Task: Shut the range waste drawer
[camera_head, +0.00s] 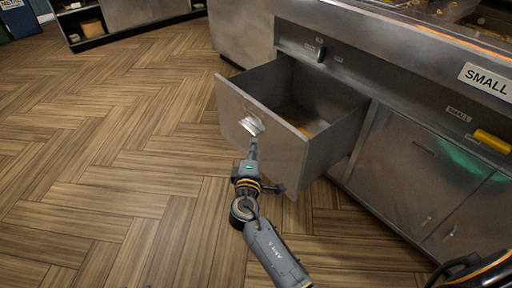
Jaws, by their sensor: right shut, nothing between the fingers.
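The waste drawer (262,134) of the steel range stands pulled out, its front panel facing left over the floor. Its inside shows as an empty-looking bin with brownish marks on the bottom. A pale handle (252,125) sits on the front panel. My right gripper (253,147) is shut and empty, its fingertips at the drawer front just below the handle. I cannot tell whether they touch the panel. My left gripper is not in view.
The steel range (395,60) runs along the right, with closed cabinet doors (402,160), a yellow handle (492,141) and a "SMALL" label (486,80). A shelf unit (85,25) stands at the far left. The wood floor (110,150) is clear on the left.

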